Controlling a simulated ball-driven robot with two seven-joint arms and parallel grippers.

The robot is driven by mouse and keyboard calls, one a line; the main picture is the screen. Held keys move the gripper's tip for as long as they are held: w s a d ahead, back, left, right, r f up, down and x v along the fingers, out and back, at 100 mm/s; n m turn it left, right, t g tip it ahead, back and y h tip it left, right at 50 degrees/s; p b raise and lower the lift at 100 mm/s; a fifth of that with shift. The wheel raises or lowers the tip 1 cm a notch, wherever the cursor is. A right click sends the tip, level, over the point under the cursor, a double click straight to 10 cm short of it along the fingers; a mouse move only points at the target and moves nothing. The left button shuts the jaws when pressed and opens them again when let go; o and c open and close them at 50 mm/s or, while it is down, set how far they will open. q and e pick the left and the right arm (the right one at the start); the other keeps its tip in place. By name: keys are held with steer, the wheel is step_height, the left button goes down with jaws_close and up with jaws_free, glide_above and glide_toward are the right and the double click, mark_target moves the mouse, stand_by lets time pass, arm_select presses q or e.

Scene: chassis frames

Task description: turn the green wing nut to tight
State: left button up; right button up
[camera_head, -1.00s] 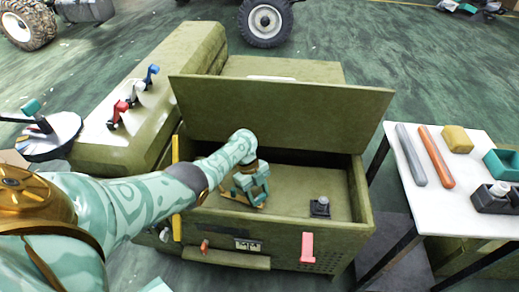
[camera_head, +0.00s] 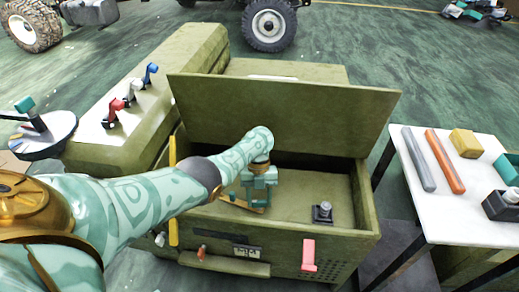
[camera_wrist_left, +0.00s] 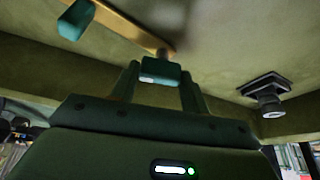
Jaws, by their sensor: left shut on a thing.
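My left arm reaches over the front of the open olive chest (camera_head: 210,216), and its gripper (camera_head: 258,196) points down inside. In the left wrist view, the gripper (camera_wrist_left: 160,84) is shut on a small green block, which I take for part of the green wing nut (camera_wrist_left: 160,70). The block sits at a tan, brass-coloured bar (camera_wrist_left: 128,28). Another green block (camera_wrist_left: 76,20) shows farther along the bar. In the head view the gripper hides most of this. How tight the nut is cannot be told. My right gripper is out of view.
The chest's raised lid (camera_head: 285,115) stands behind the gripper. A dark square fitting with a grey post (camera_head: 323,212) is to the right on the chest floor. Red, white and blue levers (camera_head: 112,110) stand at left. A white side table (camera_head: 445,215) holds bars and blocks.

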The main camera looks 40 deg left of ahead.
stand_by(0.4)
arm_select(q)
steer(key=o, duration=1)
steer(key=shift+p+v, duration=0.8)
steer(key=shift+v, duration=2.9)
steer(key=shift+w, duration=0.1)
